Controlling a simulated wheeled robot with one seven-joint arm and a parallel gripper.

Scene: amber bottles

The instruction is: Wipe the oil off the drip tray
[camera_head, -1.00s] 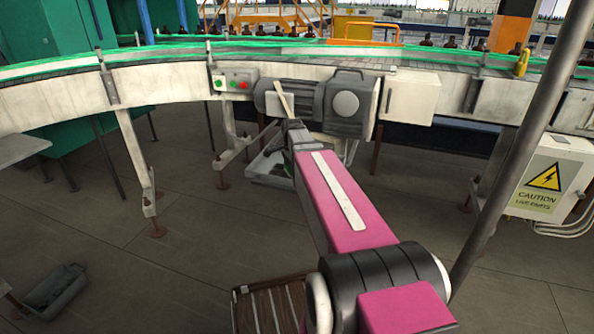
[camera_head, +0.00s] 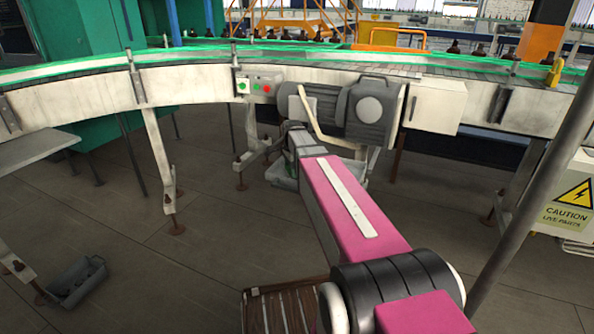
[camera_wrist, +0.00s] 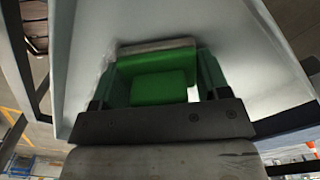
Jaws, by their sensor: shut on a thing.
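In the wrist view my gripper (camera_wrist: 158,64) is shut on a green block (camera_wrist: 160,88), which looks like a sponge or pad, with a pale grey strip along its far edge. The block is over the pale metal drip tray (camera_wrist: 252,55), whose side walls rise left and right. I cannot tell whether the block touches the tray floor. No oil can be made out on the visible tray surface. In the head view the drip tray (camera_head: 282,177) sits low under the conveyor motor, mostly hidden behind my arm. My gripper and the block are hidden there.
The grey motor (camera_head: 345,112) and the curved conveyor (camera_head: 190,86) stand just above the tray. A support leg (camera_head: 162,160) is to the left, a grey pole (camera_head: 535,180) to the right. A grey bin (camera_head: 78,280) and a slatted wooden thing (camera_head: 280,309) are low in front. Floor between is clear.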

